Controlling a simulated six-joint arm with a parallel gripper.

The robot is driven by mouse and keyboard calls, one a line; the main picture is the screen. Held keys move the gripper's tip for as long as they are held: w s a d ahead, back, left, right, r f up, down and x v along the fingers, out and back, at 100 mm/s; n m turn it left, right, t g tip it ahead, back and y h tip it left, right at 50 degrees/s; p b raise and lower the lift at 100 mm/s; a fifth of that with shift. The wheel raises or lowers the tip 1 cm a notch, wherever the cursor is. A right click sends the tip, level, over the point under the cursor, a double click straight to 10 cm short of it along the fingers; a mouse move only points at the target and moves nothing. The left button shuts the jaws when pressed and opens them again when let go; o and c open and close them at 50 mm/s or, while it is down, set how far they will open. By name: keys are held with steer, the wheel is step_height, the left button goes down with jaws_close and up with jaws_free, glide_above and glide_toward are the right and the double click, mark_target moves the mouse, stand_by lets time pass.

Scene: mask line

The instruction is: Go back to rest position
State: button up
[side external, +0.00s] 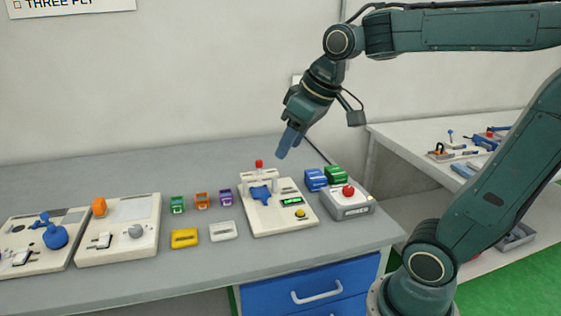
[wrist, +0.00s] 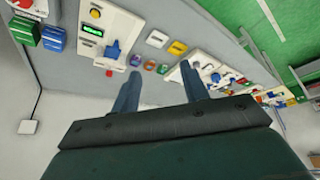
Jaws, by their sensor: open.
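My gripper (side external: 288,140) hangs in the air above the back of the grey bench, over the white station with a green display (side external: 292,201). In the wrist view the two blue fingers of my gripper (wrist: 163,80) are spread apart with nothing between them. A blue part (side external: 261,194) sits on the white station under a small frame with a red knob (side external: 259,163). The gripper is clear of all of these.
A grey box with a red button (side external: 348,191) stands at the bench's right, beside blue (side external: 315,179) and green (side external: 336,174) blocks. Small coloured pieces and two white stations (side external: 120,228) lie left. A second table (side external: 440,140) with tools stands right. Air around the gripper is free.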

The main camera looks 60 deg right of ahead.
steer(key=s+a+f, duration=0.2)
steer(key=s, duration=0.3)
steer(key=s+a+f, duration=0.2)
steer(key=s, duration=0.3)
steer(key=shift+s+f, duration=0.2)
steer(key=shift+s, duration=0.15)
